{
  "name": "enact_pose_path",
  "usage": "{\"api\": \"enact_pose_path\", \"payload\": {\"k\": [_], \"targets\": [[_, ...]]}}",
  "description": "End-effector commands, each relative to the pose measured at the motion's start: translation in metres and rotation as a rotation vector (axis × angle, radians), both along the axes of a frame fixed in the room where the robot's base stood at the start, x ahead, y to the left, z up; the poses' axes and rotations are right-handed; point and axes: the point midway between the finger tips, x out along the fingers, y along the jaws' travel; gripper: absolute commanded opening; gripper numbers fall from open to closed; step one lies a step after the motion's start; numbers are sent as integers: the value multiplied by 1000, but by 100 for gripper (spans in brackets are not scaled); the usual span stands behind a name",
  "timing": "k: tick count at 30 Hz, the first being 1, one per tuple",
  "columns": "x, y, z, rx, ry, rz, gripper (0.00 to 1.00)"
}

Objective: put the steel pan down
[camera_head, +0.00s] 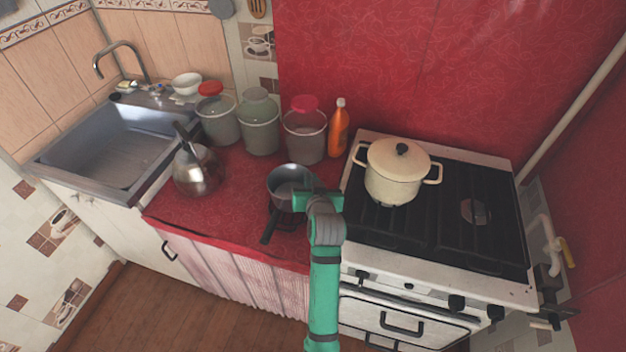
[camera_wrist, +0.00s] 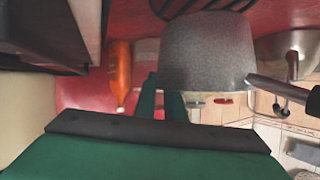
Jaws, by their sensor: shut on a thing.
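The steel pan (camera_head: 284,187) is a small grey pot with a dark handle, over the red counter between the kettle and the stove. Its handle points toward the counter's front edge. My gripper (camera_head: 312,198) is at the pan's right side, shut on it. In the wrist view, which looks upside down, the pan's grey wall (camera_wrist: 208,55) is beside the green fingers of my gripper (camera_wrist: 161,100). A dark slatted thing (camera_wrist: 200,10) shows by the pan's base there. I cannot tell whether the pan touches it or hangs just above.
A kettle (camera_head: 198,172) stands left of the pan. Several lidded jars, one of them (camera_head: 304,138) right behind the pan, and an orange bottle (camera_head: 339,130) line the back. A cream pot (camera_head: 392,178) sits on the stove (camera_head: 455,240) to the right. The front left counter (camera_head: 215,222) is clear.

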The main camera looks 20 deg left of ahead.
Motion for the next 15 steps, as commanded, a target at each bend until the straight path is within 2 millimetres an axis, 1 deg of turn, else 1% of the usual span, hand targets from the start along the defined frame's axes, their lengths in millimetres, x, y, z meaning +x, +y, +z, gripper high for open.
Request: {"api": "enact_pose_path", "payload": {"k": [2,6,9,15], "targets": [[4,3,-2,2,-6,0,0],[3,3,-20,3,-3,0,0],[3,3,-29,5,-5,0,0],[3,1,-31,3,-6,-1,0]]}}
